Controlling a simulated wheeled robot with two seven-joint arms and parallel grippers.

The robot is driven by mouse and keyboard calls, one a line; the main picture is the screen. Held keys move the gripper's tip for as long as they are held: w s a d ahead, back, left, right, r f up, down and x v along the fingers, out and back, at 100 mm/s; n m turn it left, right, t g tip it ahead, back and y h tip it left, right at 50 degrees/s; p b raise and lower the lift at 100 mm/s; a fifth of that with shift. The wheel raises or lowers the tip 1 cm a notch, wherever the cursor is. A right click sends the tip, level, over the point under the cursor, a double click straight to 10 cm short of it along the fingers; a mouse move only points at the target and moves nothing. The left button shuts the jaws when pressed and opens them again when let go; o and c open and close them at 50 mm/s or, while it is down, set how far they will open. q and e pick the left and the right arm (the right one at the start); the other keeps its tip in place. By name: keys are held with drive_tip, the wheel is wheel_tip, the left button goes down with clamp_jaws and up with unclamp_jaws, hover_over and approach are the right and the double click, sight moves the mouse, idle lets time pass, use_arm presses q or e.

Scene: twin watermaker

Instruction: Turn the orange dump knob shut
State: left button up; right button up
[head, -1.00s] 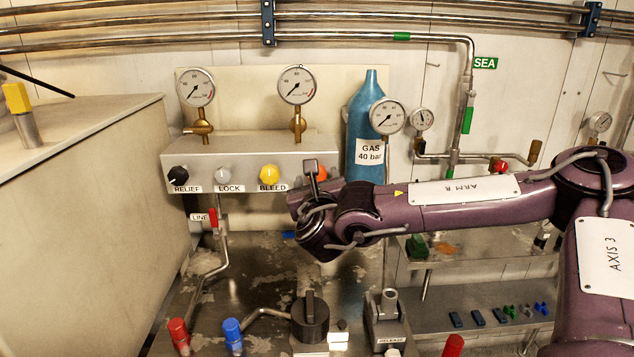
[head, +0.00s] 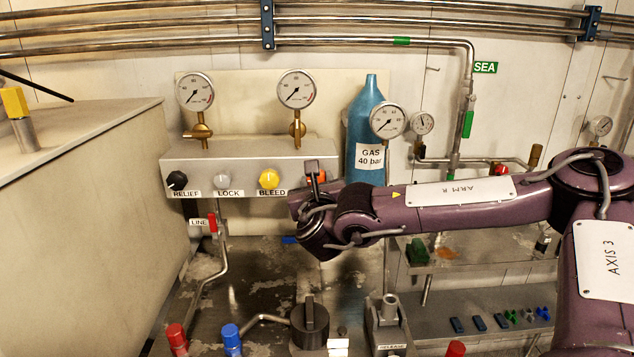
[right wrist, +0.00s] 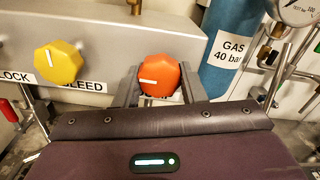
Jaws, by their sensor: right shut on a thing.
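The orange dump knob (right wrist: 159,76) is on the front of the grey panel box, at its right end. In the right wrist view its white pointer line lies nearly level. My right gripper (right wrist: 160,88) has one finger on each side of the knob and is shut on it. In the head view my right gripper (head: 316,180) covers most of the knob, and only an orange edge (head: 321,175) shows. The label under the knob is mostly hidden. My left gripper is not in view.
The yellow BLEED knob (head: 269,179) sits left of the orange one, with LOCK (head: 223,177) and RELIEF (head: 177,181) knobs further left. The blue gas bottle (head: 366,120) stands close on the right. Gauges (head: 297,89) rise above the panel box (head: 235,155).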

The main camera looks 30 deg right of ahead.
drive_tip(key=m, duration=0.4)
drive_tip(key=shift+m, duration=0.3)
drive_tip(key=m+p, duration=0.1)
drive_tip(key=m, duration=0.3)
drive_tip(key=shift+m, duration=0.3)
drive_tip(key=m, duration=0.4)
drive_tip(key=shift+a, duration=0.1)
drive_tip(key=shift+m+p, duration=0.4)
drive_tip(key=shift+m, duration=1.8)
drive_tip(key=o, duration=1)
drive_tip(key=shift+r, duration=0.1)
drive_tip(key=shift+a, duration=0.1)
